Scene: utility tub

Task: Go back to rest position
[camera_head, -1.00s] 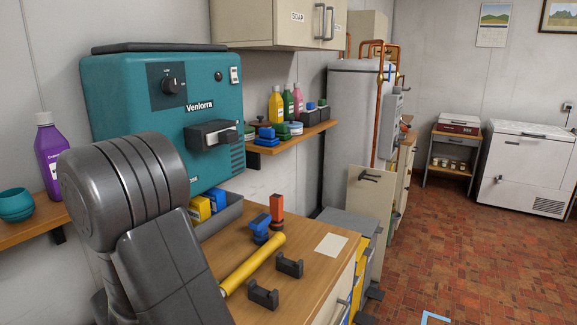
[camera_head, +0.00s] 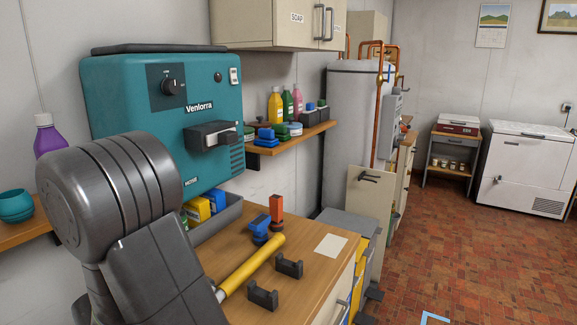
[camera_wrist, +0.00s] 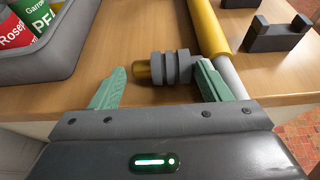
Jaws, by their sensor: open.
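My gripper (camera_wrist: 157,88) shows in the wrist view with its two green fingers apart. A grey ringed piece with a brass-coloured end (camera_wrist: 165,68) lies in view between and beyond the fingertips. The right fingertip is close beside it; I cannot tell whether they touch. A yellow bar (camera_wrist: 207,25) with a pale grey end runs just right of that piece. In the head view, the yellow bar (camera_head: 255,262) lies on the wooden counter (camera_head: 318,264). My arm fills the lower left there, and my gripper is hidden.
Two dark cradles (camera_head: 262,297) (camera_head: 289,267) stand right of the bar. A grey bin (camera_head: 217,220) with packets, blue and orange items (camera_head: 276,207), and the teal machine (camera_head: 165,130) are behind. The brick floor (camera_head: 450,240) at right is open.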

